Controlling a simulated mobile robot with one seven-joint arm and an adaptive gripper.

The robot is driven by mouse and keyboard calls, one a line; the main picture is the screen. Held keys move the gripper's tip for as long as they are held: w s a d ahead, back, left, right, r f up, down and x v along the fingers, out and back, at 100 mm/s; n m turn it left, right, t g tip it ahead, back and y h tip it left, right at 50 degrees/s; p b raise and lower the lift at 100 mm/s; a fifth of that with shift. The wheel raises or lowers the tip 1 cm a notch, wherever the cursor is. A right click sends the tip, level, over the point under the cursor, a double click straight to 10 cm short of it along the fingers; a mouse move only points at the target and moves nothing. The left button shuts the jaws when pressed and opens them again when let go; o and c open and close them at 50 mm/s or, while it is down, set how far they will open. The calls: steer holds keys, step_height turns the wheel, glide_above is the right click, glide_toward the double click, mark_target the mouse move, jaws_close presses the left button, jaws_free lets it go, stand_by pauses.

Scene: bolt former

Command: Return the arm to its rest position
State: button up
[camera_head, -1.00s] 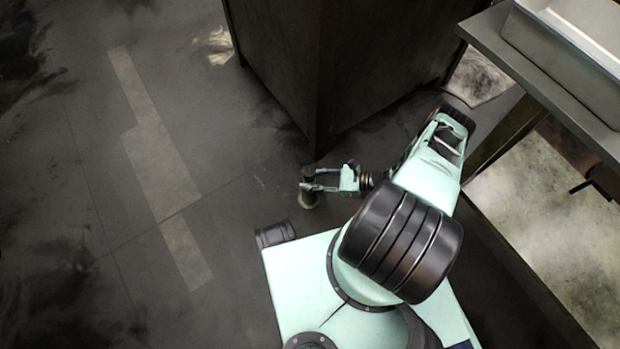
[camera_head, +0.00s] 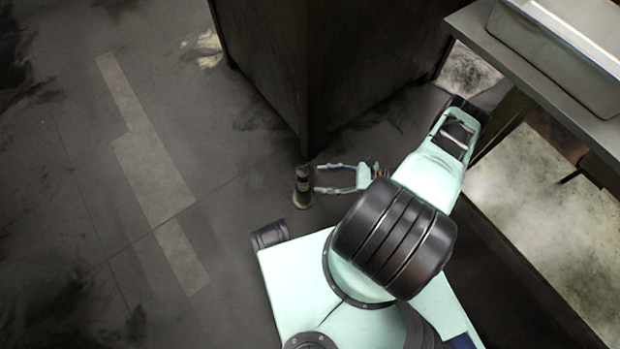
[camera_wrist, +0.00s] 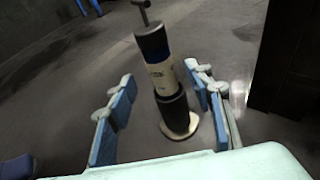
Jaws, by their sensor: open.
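My gripper (camera_head: 318,180) is open and empty, low over the floor in front of my base. In the wrist view its two blue-padded fingers (camera_wrist: 162,108) stand wide apart. A black and cream cylindrical object (camera_head: 302,186) with a round base stands upright on the floor just left of the fingertips. It also shows in the wrist view (camera_wrist: 160,75), seen between and beyond the fingers, with a small T-shaped handle on top. I cannot see it touching either finger. My arm is folded over my base.
A dark cabinet (camera_head: 300,70) stands just behind the gripper, its near corner close to the cylinder. A grey workbench (camera_head: 490,45) with a metal tray (camera_head: 545,60) is on the right. The floor (camera_head: 70,200) at the left is clear.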

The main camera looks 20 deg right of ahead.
steer(key=shift+v, duration=2.35)
